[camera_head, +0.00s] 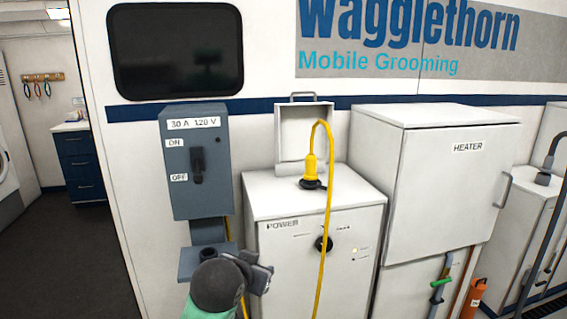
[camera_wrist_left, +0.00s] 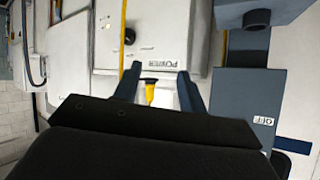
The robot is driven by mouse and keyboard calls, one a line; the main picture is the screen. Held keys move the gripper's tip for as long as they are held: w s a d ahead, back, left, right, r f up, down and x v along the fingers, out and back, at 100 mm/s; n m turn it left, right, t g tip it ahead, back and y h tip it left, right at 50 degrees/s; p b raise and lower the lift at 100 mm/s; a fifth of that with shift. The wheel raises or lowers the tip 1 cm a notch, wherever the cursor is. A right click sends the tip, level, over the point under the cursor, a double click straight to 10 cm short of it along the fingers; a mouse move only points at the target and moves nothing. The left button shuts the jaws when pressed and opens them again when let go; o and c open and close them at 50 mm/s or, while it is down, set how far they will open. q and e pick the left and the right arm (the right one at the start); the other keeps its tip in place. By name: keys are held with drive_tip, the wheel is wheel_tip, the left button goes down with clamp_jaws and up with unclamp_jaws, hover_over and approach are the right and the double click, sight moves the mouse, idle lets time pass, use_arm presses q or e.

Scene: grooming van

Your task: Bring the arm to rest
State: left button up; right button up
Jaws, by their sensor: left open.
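My left gripper (camera_head: 262,272) is low in the head view, below the grey breaker box and in front of the white power cabinet (camera_head: 285,265). Its two fingers are apart in the left wrist view (camera_wrist_left: 157,88), with nothing held between them. A yellow plug (camera_head: 311,168) stands upright in a dark socket on top of the power cabinet, under a raised lid (camera_head: 289,126). The plug also shows beyond the fingers in the left wrist view (camera_wrist_left: 151,92). My right gripper is in neither view.
The breaker box (camera_head: 193,200) has a black lever (camera_head: 197,167) pointing down toward OFF. A yellow cable (camera_head: 325,235) loops down in front of the power cabinet. A heater cabinet (camera_head: 440,190) stands to the right. An open doorway and floor (camera_head: 65,255) lie at left.

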use_arm(q)
drive_tip(key=s+a+f+n+g+y+p, duration=0.1)
drive_tip(key=s+a+f, duration=0.1)
drive_tip(key=s+f, duration=0.3)
drive_tip(key=s+a+f+n+g, duration=0.1)
drive_tip(key=s+a+f+g, duration=0.15)
drive_tip(key=f, duration=0.45)
drive_tip(key=s+a+f+g+p, duration=0.1)
drive_tip(key=s+f+g, duration=0.1)
drive_tip(key=s+f, duration=0.8)
drive_tip(key=s+a+f+g+p, duration=0.1)
drive_tip(key=s+a+f+g, duration=0.1)
drive_tip(key=s+f, duration=0.8)
drive_tip(key=s+g, duration=0.1)
drive_tip(key=s, duration=0.5)
drive_tip(key=shift+f+n+y+p, duration=0.3)
drive_tip(key=shift+n, duration=0.1)
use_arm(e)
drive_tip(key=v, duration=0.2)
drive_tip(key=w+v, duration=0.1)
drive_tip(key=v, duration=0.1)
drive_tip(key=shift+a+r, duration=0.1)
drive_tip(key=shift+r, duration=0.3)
use_arm(q)
drive_tip(key=shift+s+a+g, duration=0.1)
drive_tip(key=shift+g, duration=0.15)
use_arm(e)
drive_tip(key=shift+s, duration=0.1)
use_arm(q)
drive_tip(key=shift+c, duration=0.4)
